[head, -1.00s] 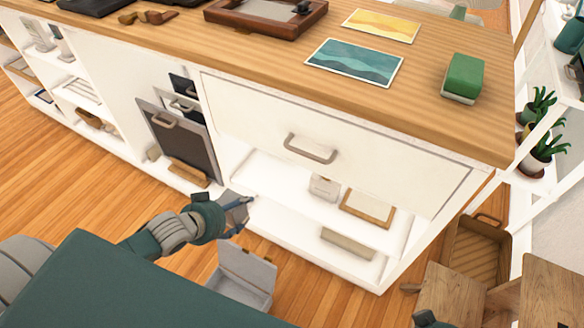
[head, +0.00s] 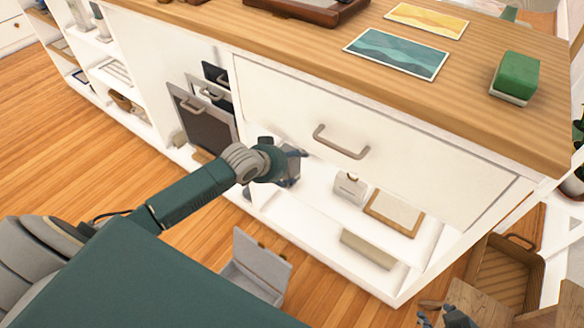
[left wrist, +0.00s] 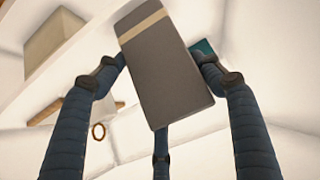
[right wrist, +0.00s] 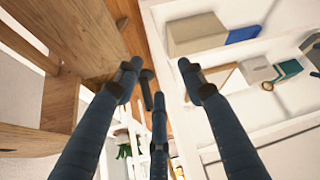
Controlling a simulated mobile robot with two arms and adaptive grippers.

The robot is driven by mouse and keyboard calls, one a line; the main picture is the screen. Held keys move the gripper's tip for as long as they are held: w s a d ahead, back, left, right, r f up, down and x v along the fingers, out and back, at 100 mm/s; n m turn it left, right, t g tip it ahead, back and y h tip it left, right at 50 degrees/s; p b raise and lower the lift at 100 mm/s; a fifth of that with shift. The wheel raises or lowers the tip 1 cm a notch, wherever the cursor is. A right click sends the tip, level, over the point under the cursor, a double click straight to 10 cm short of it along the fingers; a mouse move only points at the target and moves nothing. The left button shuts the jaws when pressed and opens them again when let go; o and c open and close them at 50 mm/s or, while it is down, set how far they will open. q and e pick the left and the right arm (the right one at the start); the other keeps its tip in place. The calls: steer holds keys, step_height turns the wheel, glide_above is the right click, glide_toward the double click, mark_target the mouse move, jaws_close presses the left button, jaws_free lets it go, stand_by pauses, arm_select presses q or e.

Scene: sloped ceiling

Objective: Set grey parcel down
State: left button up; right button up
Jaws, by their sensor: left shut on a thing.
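The grey parcel (left wrist: 165,70), with a pale band near one end, is held between the fingers of my left gripper (left wrist: 160,75) in the left wrist view. In the head view my left gripper (head: 290,165) is at the opening of the white cabinet's shelf (head: 315,218), under the drawer, and partly hides the parcel (head: 292,175). The parcel looks tilted; I see no contact with the shelf. My right gripper (right wrist: 160,75) is open and empty in the right wrist view; part of it (head: 445,318) shows at the head view's bottom edge.
The shelf holds a small light box (head: 349,188), a wood-framed panel (head: 393,212) and a long beige box (head: 367,248). A grey box with a raised lid (head: 255,268) stands on the floor in front. A wooden tray (head: 505,275) is at right. The shelf's left part looks mostly clear.

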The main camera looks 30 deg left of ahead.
arm_select(q)
steer(key=shift+w+d+f+b, duration=0.1)
steer(key=shift+w+f+b, duration=0.3)
steer(key=shift+f, duration=0.25)
arm_select(e)
steer(key=w+a+r+t, duration=0.1)
steer(key=w+r+t, duration=0.1)
steer(key=w, duration=0.3)
steer(key=shift+w+a+r+t+y, duration=0.15)
steer(key=shift+a+r+t+y, duration=0.2)
steer(key=shift+r, duration=0.25)
arm_select(q)
steer(key=shift+f, duration=0.1)
steer(key=o, duration=1.3)
steer(key=shift+f, duration=0.1)
